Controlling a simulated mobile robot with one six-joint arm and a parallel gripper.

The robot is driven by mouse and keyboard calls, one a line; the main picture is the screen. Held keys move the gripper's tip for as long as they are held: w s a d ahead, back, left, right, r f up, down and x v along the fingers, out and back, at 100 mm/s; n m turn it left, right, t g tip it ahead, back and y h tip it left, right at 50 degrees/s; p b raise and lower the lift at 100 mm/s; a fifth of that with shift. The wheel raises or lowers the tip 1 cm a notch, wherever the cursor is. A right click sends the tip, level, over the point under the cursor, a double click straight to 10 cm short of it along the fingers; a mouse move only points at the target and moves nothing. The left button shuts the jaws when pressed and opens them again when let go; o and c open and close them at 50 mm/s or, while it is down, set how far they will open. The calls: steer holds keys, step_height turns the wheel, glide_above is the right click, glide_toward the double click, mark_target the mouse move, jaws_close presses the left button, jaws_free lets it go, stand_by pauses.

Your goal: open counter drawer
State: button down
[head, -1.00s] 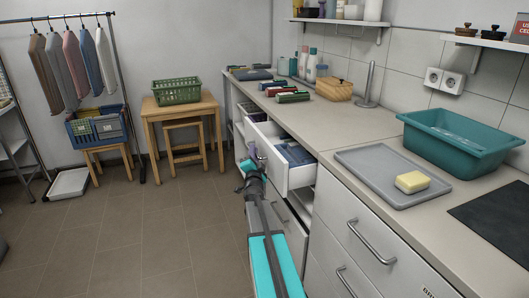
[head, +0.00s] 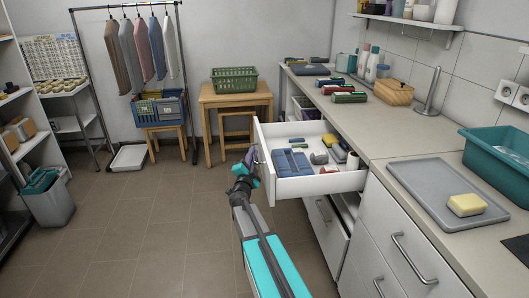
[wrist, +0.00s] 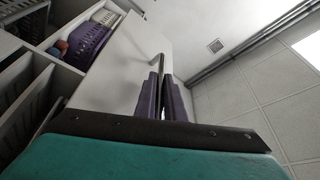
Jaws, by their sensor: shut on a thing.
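The counter drawer (head: 322,185) is pulled well out from under the worktop in the head view. Inside it lie a blue item (head: 292,162) and several small things. My gripper (head: 252,158) is at the drawer's front, on its left side. In the wrist view my gripper's two purple fingers (wrist: 161,97) are closed around the metal drawer handle (wrist: 158,62), which stands out from the white drawer front (wrist: 125,65). The part of the handle between the fingers is mostly hidden.
A lower drawer (head: 328,232) beneath also stands out somewhat. The counter (head: 405,135) holds a grey tray (head: 432,190) with a yellow sponge (head: 466,204) and a teal basin (head: 500,150). A wooden table (head: 237,98) stands behind. The floor (head: 150,220) to the left is clear.

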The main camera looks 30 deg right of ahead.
steer(key=shift+w+a+r, duration=0.3)
steer(key=shift+w+a, duration=0.15)
steer(key=shift+a, duration=0.25)
steer(key=c, duration=2.1)
jaws_free()
steer(key=shift+f, duration=0.15)
steer(key=shift+s, duration=0.1)
steer(key=shift+f, duration=0.1)
steer(key=shift+b+v, duration=0.45)
steer(key=shift+v, duration=6.4)
